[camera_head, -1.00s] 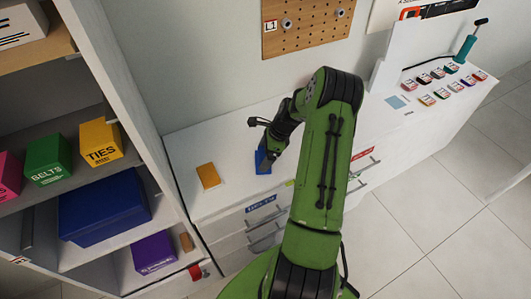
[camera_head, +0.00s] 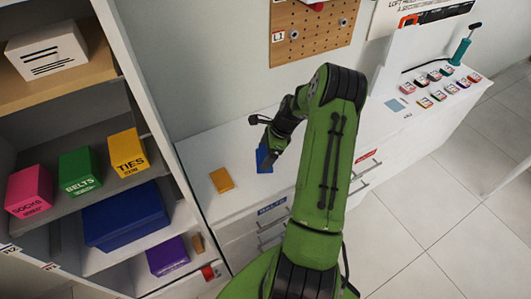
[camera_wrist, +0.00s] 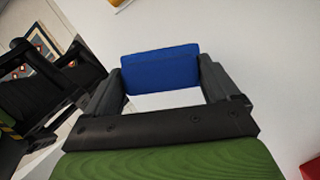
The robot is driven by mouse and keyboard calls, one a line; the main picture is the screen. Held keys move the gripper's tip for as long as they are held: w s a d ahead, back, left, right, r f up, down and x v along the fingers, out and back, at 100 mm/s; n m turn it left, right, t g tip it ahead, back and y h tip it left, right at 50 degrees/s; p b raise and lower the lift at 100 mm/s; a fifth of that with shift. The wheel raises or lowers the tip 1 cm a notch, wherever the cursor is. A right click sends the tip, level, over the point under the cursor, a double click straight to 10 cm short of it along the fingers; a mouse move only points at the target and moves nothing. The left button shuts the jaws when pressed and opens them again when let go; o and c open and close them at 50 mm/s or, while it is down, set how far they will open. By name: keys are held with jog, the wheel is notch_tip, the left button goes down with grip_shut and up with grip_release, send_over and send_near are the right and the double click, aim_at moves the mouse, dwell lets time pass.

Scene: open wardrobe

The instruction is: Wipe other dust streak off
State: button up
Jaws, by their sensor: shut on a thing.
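My gripper (camera_head: 264,150) is shut on a blue block-like pad (camera_wrist: 160,68). In the wrist view the pad sits between both fingers, over a white surface. In the head view the pad (camera_head: 263,158) is at or just above the white dresser top (camera_head: 240,203), partly hidden by my arm; I cannot tell whether it touches. No dust streak can be made out in either view. My forearm hides part of the dresser top.
An orange block (camera_head: 221,180) lies on the dresser top left of the pad. The open wardrobe (camera_head: 150,110) at left holds a blue box (camera_head: 125,216) and labelled boxes. A pegboard (camera_head: 310,30) hangs behind. Several small coloured items (camera_head: 437,95) lie at right.

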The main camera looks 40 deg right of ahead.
jog(key=shift+r+p, duration=0.7)
jog(key=shift+r, duration=0.4)
